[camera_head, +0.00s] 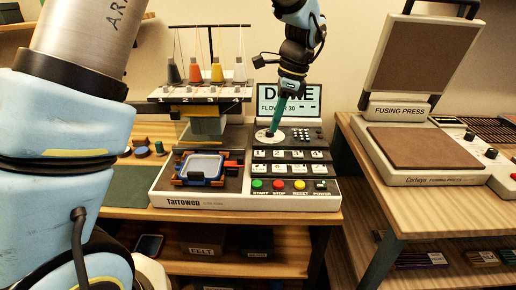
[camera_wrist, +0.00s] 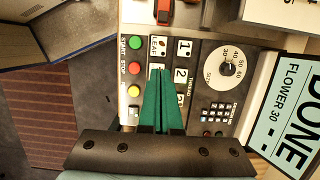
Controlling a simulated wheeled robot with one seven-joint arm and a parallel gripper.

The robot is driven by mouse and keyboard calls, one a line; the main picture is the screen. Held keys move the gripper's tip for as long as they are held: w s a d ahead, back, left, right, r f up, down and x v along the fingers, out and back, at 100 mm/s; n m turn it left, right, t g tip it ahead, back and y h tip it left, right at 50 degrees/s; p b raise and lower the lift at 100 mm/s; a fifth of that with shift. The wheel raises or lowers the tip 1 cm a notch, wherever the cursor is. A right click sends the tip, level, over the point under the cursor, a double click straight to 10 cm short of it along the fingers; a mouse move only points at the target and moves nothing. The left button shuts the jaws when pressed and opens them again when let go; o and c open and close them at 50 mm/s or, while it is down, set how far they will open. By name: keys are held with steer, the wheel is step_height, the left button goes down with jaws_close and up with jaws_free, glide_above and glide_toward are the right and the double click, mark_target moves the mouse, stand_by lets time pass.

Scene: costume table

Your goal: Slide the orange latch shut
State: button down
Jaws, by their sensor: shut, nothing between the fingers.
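The embroidery machine (camera_head: 250,203) stands on the wooden table with a blue hoop frame (camera_head: 199,180) in its left part, pale cloth inside. A red-orange piece (camera_head: 231,163), apparently the latch, sits just right of the frame. In the wrist view a red-orange piece (camera_wrist: 163,12) shows at the top edge, partly cut off. Whether the latch is slid open or shut cannot be told. My gripper (camera_head: 271,131) has green fingers, shut and empty, above the control panel near the dial. In the wrist view its fingertips (camera_wrist: 160,72) are together over the numbered buttons, apart from the latch.
Thread cones (camera_head: 196,72) stand on a rack behind the hoop. The screen (camera_head: 290,100) reads "DONE" behind my gripper. A fusing press (camera_head: 415,150) with its lid raised stands on the right table.

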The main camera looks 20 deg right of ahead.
mark_target(242, 157)
steer(key=shift+f, duration=0.1)
steer(key=p+x, duration=0.3)
steer(key=x, duration=0.6)
steer(key=shift+a+f, duration=0.2)
steer(key=shift+f, duration=0.1)
steer(key=shift+w+a+r+p, duration=0.1)
steer(key=shift+w+a+p, duration=0.2)
steer(key=shift+a, duration=0.25)
steer(key=shift+w+a+p, duration=0.3)
steer(key=shift+a, duration=0.3)
steer(key=shift+w+a, duration=0.35)
steer(key=shift+a, duration=0.3)
steer(key=shift+w+a, duration=0.25)
steer(key=shift+a, duration=0.25)
steer(key=shift+w+a, duration=0.25)
steer(key=shift+a, duration=0.3)
steer(key=shift+s+d, duration=0.1)
steer(key=shift+d, duration=0.1)
